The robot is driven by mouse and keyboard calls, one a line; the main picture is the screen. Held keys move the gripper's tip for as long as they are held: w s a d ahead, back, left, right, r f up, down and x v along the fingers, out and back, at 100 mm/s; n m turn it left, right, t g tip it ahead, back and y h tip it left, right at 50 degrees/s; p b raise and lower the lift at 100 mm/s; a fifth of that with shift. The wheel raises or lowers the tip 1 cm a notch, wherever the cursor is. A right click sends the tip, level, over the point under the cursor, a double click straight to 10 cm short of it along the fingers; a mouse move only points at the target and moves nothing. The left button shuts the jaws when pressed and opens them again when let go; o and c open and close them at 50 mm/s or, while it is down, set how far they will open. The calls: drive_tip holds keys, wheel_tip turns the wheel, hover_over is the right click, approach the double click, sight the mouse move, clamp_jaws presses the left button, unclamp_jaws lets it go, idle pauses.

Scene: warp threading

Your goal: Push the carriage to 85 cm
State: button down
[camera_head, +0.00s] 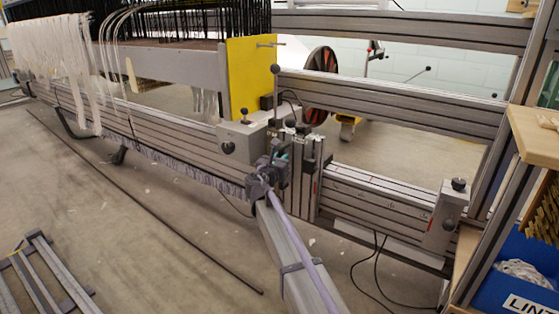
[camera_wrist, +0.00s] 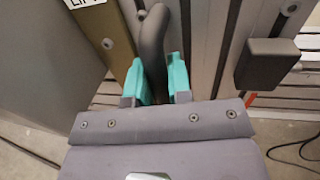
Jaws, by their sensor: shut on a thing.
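The carriage (camera_head: 309,183) is a grey upright plate with dark fittings, sitting on the long grey slotted rail (camera_head: 380,196) just right of the yellow panel. A dark grey curved handle (camera_wrist: 151,40) shows in the wrist view, beside a brass-coloured plate. My gripper (camera_head: 277,153) is at the carriage's front left side. In the wrist view my gripper (camera_wrist: 158,78) has its two teal fingers on either side of the handle, shut on it. The lower end of the handle is hidden by the gripper body. Marks along the rail are too small to read.
A grey end block (camera_head: 444,215) with a black knob stands on the rail's right part. Another grey block (camera_head: 241,143) with a knob stands left of the carriage by the yellow panel (camera_head: 250,75). White threads (camera_head: 55,55) hang at far left. The rail between carriage and right block looks clear.

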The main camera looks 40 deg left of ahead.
drive_tip(key=c, duration=1.4)
unclamp_jaws()
drive_tip(key=shift+w+a, duration=0.15)
drive_tip(key=shift+w, duration=0.1)
drive_tip(key=o, duration=0.3)
drive_tip(key=shift+s+a, duration=0.15)
drive_tip(key=v, duration=1)
drive_tip(key=shift+s, duration=0.4)
